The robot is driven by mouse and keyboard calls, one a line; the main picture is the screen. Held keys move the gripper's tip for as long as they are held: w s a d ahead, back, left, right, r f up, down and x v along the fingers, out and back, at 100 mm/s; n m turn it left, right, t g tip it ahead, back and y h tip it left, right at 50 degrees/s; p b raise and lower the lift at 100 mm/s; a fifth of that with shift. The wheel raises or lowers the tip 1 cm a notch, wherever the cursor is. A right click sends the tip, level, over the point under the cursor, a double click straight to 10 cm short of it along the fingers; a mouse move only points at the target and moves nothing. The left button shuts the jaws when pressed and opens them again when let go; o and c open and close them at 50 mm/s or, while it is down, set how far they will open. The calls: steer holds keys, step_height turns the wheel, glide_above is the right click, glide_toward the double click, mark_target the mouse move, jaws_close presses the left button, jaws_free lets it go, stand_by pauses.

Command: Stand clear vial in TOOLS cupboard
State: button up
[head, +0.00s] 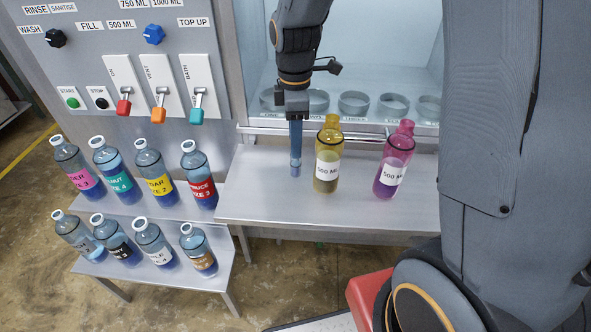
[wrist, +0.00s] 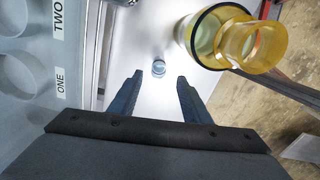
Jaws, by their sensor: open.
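A small clear vial (wrist: 158,68) with a pale blue tint stands on the metal shelf (head: 250,195). In the wrist view it shows between and beyond the fingertips of my gripper (wrist: 158,80). In the head view my gripper (head: 296,160) points straight down over the shelf, left of the yellow jug. The vial (head: 295,171) shows at the fingertips there, partly hard to tell from the fingers. My gripper is open, with clear gaps between each finger and the vial in the wrist view. No cupboard marked TOOLS is in view.
A yellow jug (head: 328,160) stands close right of my gripper; it also shows in the wrist view (wrist: 215,40). A magenta jug (head: 394,165) is farther right. Labelled bottles (head: 150,175) fill lower shelves at left. Behind are ring holders (head: 354,102) and a lever panel (head: 160,85).

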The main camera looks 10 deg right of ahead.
mark_target(294, 162)
steer(key=shift+a+f+n+p, duration=0.1)
steer(key=shift+f+n+p, duration=0.45)
steer(key=shift+f, duration=1.55)
steer(key=shift+a+f+n+p, duration=0.1)
steer(key=shift+f+n, duration=0.75)
steer(key=shift+f, duration=1.25)
jaws_close()
